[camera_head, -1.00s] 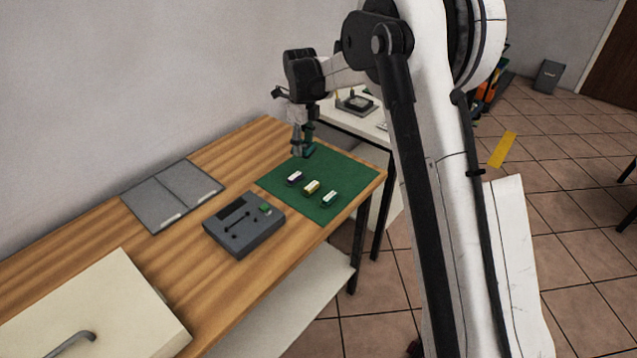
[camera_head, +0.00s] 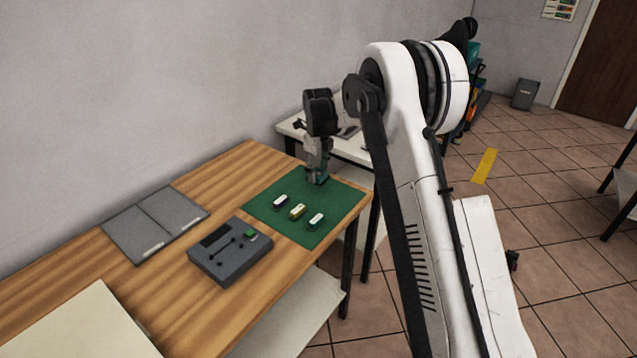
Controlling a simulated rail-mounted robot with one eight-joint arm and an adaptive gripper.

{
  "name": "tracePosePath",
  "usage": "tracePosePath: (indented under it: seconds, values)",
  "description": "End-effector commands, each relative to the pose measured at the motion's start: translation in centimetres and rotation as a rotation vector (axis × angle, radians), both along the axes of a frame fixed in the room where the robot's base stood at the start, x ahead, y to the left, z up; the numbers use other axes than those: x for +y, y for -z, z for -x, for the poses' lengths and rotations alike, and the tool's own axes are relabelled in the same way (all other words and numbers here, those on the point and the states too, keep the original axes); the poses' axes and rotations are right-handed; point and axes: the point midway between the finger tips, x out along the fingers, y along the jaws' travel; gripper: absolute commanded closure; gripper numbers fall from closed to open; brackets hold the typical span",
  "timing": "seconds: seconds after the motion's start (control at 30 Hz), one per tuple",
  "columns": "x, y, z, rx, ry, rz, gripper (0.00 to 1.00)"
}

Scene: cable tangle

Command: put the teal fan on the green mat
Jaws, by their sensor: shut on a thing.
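My gripper (camera_head: 317,180) points down over the back right part of the green mat (camera_head: 307,238). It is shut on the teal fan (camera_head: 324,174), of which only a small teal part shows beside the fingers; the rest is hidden. The fan is at or just above the mat; I cannot tell whether it touches. The mat lies flat on the right end of the wooden table (camera_head: 195,310).
On the mat stand a dark purple piece (camera_head: 281,202), a yellow piece (camera_head: 298,212) and a green piece (camera_head: 316,220), each with a white label. A grey device (camera_head: 230,255) and a grey folder-like panel (camera_head: 155,222) lie to the left. A white side table (camera_head: 350,147) stands behind.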

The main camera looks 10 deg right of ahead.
Motion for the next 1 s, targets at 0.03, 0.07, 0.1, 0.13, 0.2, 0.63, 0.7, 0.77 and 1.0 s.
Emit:
tracePosePath:
  seconds: [0.03,0.07,0.1,0.13,0.2,0.63,0.7,0.77,1.0]
  values:
    - [-0.2,0.2,-0.1,0.0,0.0,0.0,0.86]
    - [-0.3,0.2,-0.1,0.0,0.0,0.0,0.86]
    - [-0.4,0.4,-0.1,0.0,0.0,0.0,0.86]
    - [-0.4,0.6,-0.1,0.0,-0.001,0.0,0.86]
    - [-0.3,1.2,-0.1,0.0,-0.001,0.0,0.86]
    - [-0.3,4.2,-0.1,0.0,-0.001,0.0,0.86]
    - [-0.3,4.3,-0.1,0.0,-0.001,0.0,0.86]
    - [-0.3,4.4,-0.1,0.0,-0.001,0.0,0.86]
    - [-0.3,4.5,-0.1,0.0,-0.001,0.0,0.4]
